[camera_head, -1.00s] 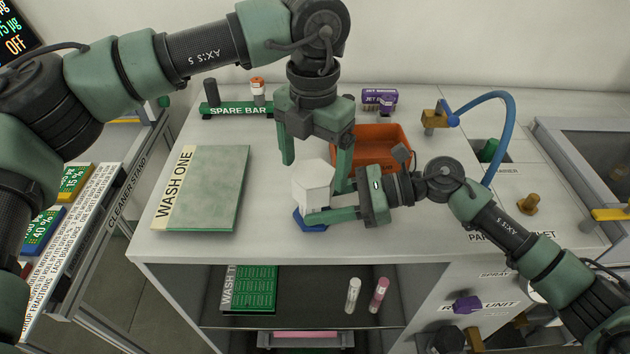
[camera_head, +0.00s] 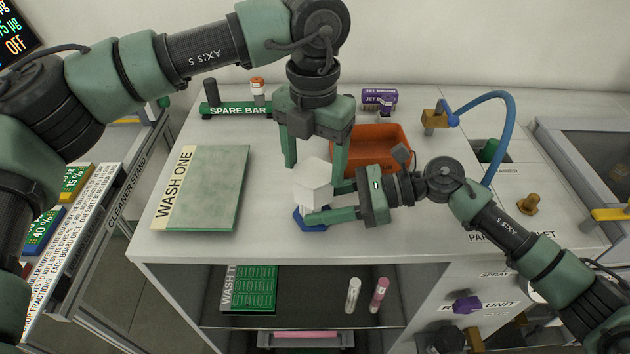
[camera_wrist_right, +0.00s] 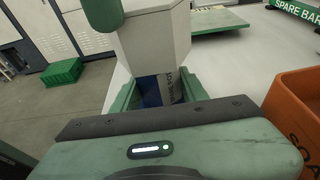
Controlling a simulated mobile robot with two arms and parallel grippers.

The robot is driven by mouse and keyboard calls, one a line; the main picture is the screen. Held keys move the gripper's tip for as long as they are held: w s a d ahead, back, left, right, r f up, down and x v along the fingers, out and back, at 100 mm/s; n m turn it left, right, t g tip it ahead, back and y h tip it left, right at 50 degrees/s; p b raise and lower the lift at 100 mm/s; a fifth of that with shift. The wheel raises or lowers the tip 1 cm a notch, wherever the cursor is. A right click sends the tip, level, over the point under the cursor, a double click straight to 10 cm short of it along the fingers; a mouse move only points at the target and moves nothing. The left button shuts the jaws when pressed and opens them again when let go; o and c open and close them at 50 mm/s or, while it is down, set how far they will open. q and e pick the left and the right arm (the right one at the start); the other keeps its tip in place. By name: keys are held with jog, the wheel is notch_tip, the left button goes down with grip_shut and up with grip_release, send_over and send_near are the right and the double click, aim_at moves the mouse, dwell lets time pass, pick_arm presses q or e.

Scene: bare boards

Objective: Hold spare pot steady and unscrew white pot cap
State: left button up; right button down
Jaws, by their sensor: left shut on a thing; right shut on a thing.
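The white hexagonal pot cap (camera_head: 314,184) is at the middle of the bench and also fills the top of the right wrist view (camera_wrist_right: 155,48). My left gripper (camera_head: 316,169) comes down from above and is shut on the cap, a finger on either side. Below it is the spare pot (camera_head: 304,210), mostly hidden by cap and gripper, with a blue hexagonal foot (camera_head: 313,227) on the bench. In the right wrist view its blue and printed side (camera_wrist_right: 151,92) shows under the cap. My right gripper (camera_head: 326,203) is shut on the pot, low, from the right.
An orange bin (camera_head: 393,137) stands close behind my right gripper. The WASH ONE board (camera_head: 215,190) lies left. The SPARE BAR rack (camera_head: 236,108) and a purple box (camera_head: 379,97) are at the back. A blue hose (camera_head: 502,105) arches at right. Bench between board and pot is clear.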

aim_at(314, 172)
pick_arm(q)
jog(key=shift+r, duration=0.2)
jog(key=shift+r, duration=1.15)
jog(key=shift+r, duration=0.2)
jog(key=shift+r, duration=2.2)
pick_arm(e)
jog(key=c, duration=0.7)
grip_release()
jog(key=v, duration=1.2)
